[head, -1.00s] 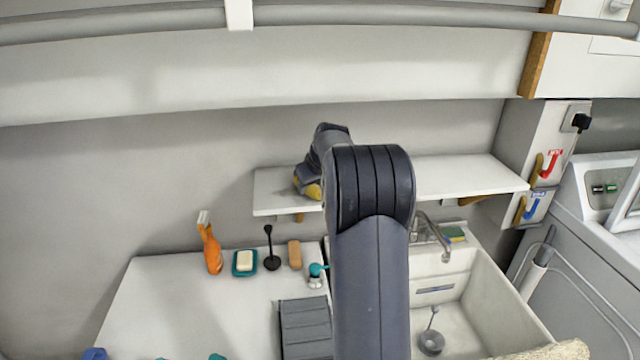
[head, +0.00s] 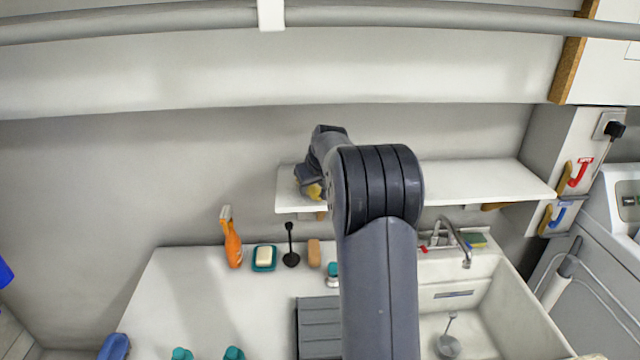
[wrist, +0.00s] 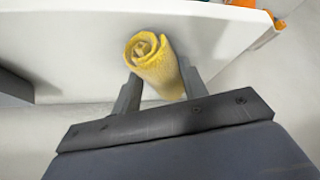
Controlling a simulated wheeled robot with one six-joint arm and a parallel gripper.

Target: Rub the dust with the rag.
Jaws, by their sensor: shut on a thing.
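The rag (wrist: 158,68) is a rolled yellow cloth, held between the two fingers of my gripper (wrist: 158,92) in the wrist view. My gripper is shut on it, over the white shelf (wrist: 75,50). In the head view the yellow rag (head: 313,191) shows at the left end of the wall shelf (head: 480,183), partly hidden by my arm. I cannot tell whether the rag touches the shelf top. No dust can be made out in either view; my arm hides the middle of the shelf.
Below the shelf, a counter holds an orange spray bottle (head: 233,245), a soap dish (head: 264,266), a black plunger-like tool (head: 291,252) and a brown block (head: 314,253). A sink (head: 510,290) with a tap (head: 455,240) lies at right. The shelf's right part looks clear.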

